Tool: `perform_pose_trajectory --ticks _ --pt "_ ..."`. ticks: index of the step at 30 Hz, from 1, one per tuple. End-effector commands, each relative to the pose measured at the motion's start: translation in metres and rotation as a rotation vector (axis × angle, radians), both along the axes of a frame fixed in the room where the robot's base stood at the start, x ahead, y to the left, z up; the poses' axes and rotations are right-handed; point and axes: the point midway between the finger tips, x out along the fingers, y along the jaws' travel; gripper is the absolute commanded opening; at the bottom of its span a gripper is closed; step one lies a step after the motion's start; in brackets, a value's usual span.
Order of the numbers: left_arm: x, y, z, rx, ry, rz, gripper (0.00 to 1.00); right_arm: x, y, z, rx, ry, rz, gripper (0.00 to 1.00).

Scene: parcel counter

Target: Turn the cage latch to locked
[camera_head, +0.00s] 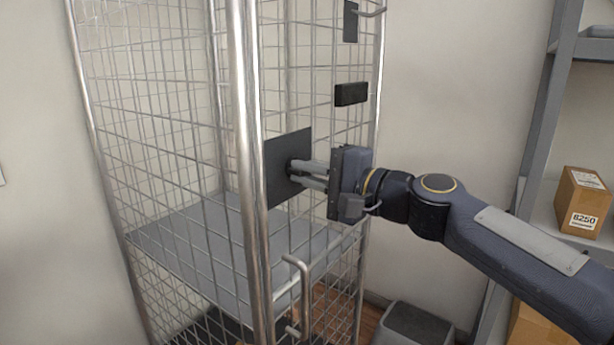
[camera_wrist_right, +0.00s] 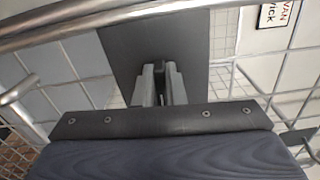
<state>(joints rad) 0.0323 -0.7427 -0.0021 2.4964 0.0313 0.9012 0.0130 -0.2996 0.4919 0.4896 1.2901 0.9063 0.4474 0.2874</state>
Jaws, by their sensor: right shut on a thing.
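The wire cage (camera_head: 243,120) stands in the middle of the head view, with a dark square latch plate (camera_head: 278,186) on its mesh door. My right gripper (camera_head: 300,174) reaches in from the right, its fingers against the middle of the plate. It is shut on the latch handle, which the fingers mostly hide. In the right wrist view, the fingers (camera_wrist_right: 160,85) are close together in front of the dark plate (camera_wrist_right: 115,50). The latch's turned position cannot be made out. My left gripper is not in view.
A U-shaped door handle (camera_head: 303,290) sticks out below the plate. Small black blocks (camera_head: 351,94) are on the mesh above. A grey shelf rack with a cardboard box (camera_head: 583,200) stands at the right. A grey bin (camera_head: 412,325) is on the floor.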

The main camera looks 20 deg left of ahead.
Motion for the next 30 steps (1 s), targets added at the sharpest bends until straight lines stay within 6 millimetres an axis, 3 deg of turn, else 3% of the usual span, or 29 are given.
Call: perform_pose_trajectory --ticks 10,11,15,25,30 --pt "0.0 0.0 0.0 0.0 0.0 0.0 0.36 0.0 0.001 -0.001 -0.001 -0.001 0.002 0.0" --pt "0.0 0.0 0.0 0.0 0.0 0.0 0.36 0.0 0.001 -0.001 -0.001 -0.001 0.002 0.13" --pt "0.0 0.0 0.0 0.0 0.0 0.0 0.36 0.0 0.001 -0.001 -0.001 0.0 0.002 0.31" --pt "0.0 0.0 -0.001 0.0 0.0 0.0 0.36 -0.001 -0.003 0.0 0.0 -0.001 0.0 0.32" --pt "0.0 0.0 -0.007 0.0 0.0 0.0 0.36 -0.008 -0.025 -0.002 0.0 -0.001 -0.004 0.32"
